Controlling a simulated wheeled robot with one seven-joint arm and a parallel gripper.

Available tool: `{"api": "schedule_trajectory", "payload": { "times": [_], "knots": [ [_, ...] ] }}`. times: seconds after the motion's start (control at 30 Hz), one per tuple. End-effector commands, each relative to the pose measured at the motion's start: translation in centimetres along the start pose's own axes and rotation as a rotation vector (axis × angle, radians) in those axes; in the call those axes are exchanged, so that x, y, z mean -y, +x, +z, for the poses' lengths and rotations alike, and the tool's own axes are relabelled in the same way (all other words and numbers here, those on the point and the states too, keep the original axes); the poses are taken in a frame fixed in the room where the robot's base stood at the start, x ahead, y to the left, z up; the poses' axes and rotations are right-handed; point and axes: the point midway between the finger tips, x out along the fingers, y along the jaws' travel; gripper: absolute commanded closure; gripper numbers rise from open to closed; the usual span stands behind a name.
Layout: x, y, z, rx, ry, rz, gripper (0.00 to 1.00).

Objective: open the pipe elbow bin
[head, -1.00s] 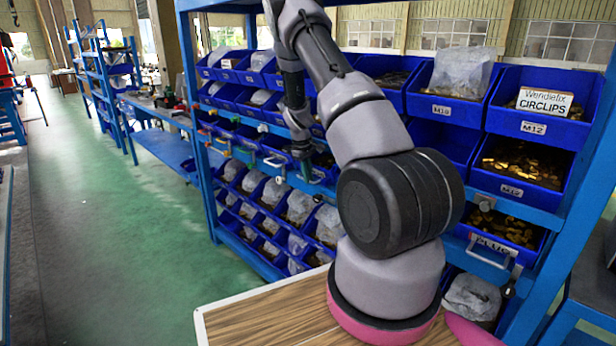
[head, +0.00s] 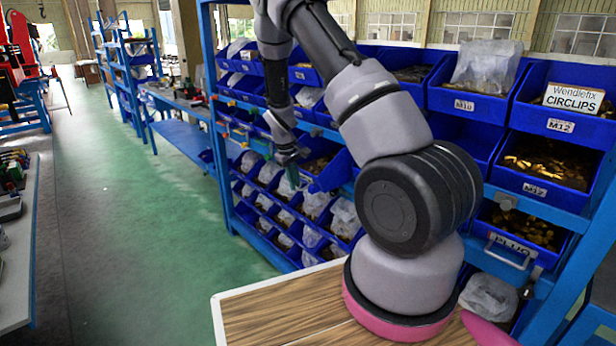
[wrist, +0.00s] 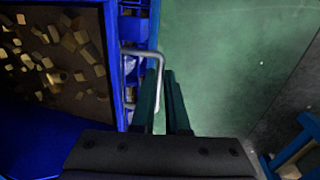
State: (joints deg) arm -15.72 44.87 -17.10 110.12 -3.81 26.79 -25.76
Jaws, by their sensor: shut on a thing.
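My gripper (head: 290,180) is at the front of the rack in the head view, with its dark green fingers pointing down. In the wrist view the fingers (wrist: 164,105) are close together at a bent metal handle (wrist: 131,52) and are shut on it. The handle belongs to a blue bin (wrist: 112,65) holding small brass pieces (wrist: 60,55). In the head view this bin (head: 332,172) sticks out from the rack beside my gripper, and brass pieces show inside. I cannot read any label on it, and my arm hides part of it.
The blue rack (head: 592,215) holds several other bins, such as the M12 bin (head: 560,125) and a lower handled bin (head: 512,262). Bagged bins (head: 315,205) sit below my gripper. The green floor (head: 150,250) to the left is clear. A wood-topped surface (head: 275,315) is under my arm.

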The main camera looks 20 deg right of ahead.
Motion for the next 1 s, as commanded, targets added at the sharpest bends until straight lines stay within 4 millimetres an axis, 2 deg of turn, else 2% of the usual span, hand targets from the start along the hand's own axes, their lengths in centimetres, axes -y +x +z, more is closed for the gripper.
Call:
{"api": "schedule_trajectory", "payload": {
  "times": [0.1, 0.3, 0.77, 0.8, 0.87, 0.9, 1.0],
  "knots": [
    [2.0, -0.4, 0.0, 0.0, -0.003, 0.0, 1.0],
    [3.8, -0.8, 0.0, -0.001, 0.001, 0.0, 1.0],
    [4.4, -0.9, 0.0, -0.001, 0.001, 0.0, 1.0],
    [4.4, -0.9, -0.1, -0.001, 0.001, 0.0, 0.84],
    [4.3, -0.9, -0.1, -0.001, 0.001, 0.0, 0.61],
    [4.3, -0.9, 0.0, -0.001, 0.001, 0.0, 0.58],
    [4.3, -0.9, 0.0, -0.001, 0.001, 0.0, 0.58]
  ]
}}
